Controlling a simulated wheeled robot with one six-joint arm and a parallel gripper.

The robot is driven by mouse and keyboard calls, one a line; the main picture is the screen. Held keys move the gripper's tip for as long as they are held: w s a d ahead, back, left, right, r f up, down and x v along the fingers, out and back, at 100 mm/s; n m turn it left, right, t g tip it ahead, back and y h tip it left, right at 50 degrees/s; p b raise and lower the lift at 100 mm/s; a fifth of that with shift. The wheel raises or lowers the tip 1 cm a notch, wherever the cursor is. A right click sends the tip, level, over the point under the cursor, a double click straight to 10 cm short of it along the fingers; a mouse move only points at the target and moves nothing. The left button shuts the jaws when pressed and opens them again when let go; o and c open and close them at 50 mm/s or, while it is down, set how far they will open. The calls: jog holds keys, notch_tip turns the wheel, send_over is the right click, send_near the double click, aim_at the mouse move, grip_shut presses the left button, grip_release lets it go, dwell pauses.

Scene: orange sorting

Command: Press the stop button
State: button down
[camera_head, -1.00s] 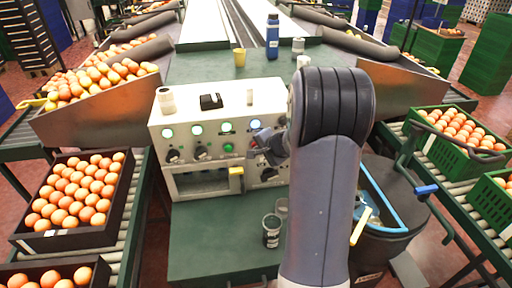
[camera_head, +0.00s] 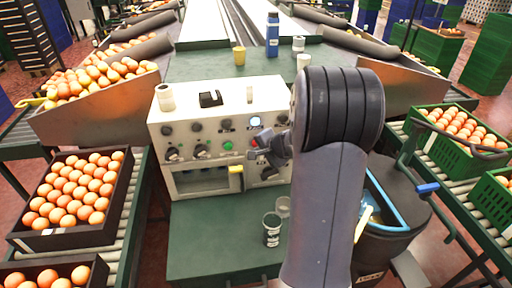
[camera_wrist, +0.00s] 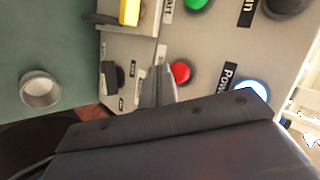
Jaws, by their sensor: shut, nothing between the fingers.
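The red stop button (camera_wrist: 180,72) is on the front of the pale control panel (camera_head: 162,189). It also shows in the head view (camera_head: 254,142), partly hidden by my gripper. My gripper (camera_wrist: 158,62) is shut and empty, its fingertips just beside the red button in the wrist view. I cannot tell whether they touch it. In the head view my gripper (camera_head: 268,148) is at the right part of the panel. The power light (camera_head: 255,122) is lit; the other indicator lights in that row are dark.
A green button (camera_head: 228,145) and several black knobs sit beside the red button. A yellow-handled part (camera_head: 236,170) juts from the panel's lower front. Crates of oranges (camera_head: 72,235) flank the panel on conveyors.

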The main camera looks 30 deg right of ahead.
jog(key=shift+s, duration=0.1)
jog(key=s+b, duration=0.1)
jog(key=s, duration=0.1)
jog(key=s+a+b, duration=0.1)
jog(key=s, duration=0.1)
jog(key=shift+s+a, duration=0.15)
jog(key=shift+s, duration=0.15)
dwell(0.8)
jog(key=shift+s+a, duration=0.3)
jog(key=shift+s, duration=0.65)
jog(key=shift+s+a, duration=0.25)
jog(key=shift+s, duration=0.65)
